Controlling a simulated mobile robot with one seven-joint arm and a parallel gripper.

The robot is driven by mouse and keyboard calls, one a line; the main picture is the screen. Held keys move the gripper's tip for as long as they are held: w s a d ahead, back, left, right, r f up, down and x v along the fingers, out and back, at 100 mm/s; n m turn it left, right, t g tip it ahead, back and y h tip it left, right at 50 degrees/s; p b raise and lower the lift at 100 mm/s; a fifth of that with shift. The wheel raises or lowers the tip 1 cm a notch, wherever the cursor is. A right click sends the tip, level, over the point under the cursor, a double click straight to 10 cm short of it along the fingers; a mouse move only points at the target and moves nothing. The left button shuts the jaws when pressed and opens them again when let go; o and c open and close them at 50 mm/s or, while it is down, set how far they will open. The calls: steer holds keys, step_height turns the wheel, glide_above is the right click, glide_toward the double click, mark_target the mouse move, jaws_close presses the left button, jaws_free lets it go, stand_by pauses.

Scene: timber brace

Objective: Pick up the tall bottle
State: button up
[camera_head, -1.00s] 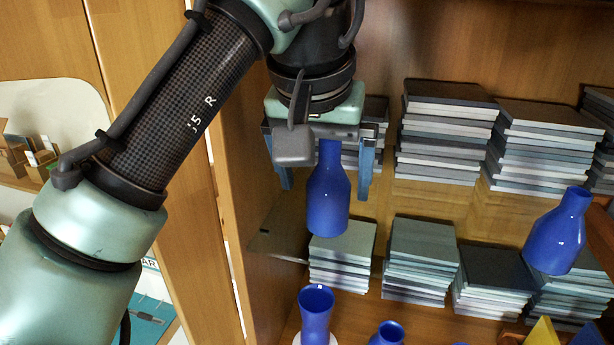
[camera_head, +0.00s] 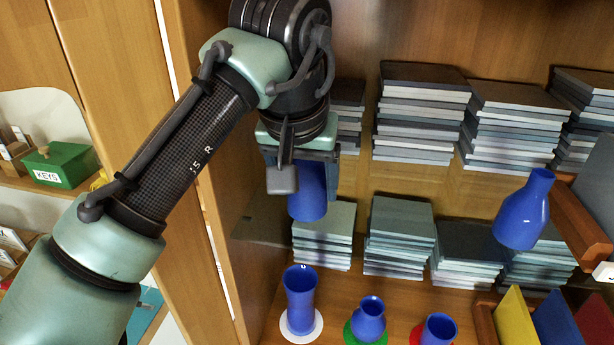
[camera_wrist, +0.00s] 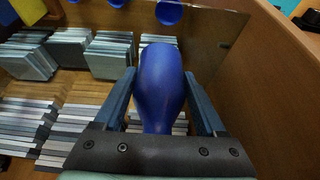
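A tall blue bottle (camera_head: 308,193) stands at the left of the upper level, its neck and shoulder hidden behind my gripper. In the wrist view the blue bottle (camera_wrist: 161,85) fills the space between the two fingers. My gripper (camera_head: 302,185) points down around it. Its fingers (camera_wrist: 160,75) lie on either side of the bottle, close to its widest part, and look open; contact is not visible. A second blue bottle (camera_head: 523,210) stands apart at the right.
Stacks of grey slabs (camera_head: 420,112) stand behind. Blue vases (camera_head: 300,298) stand below on round mats, white, green and red. A wooden side wall (camera_head: 215,150) is close on the left. Wooden holders with slabs (camera_head: 590,220) are at the right.

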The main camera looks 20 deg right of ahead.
steer(key=c, duration=0.7)
steer(key=shift+r, duration=0.15)
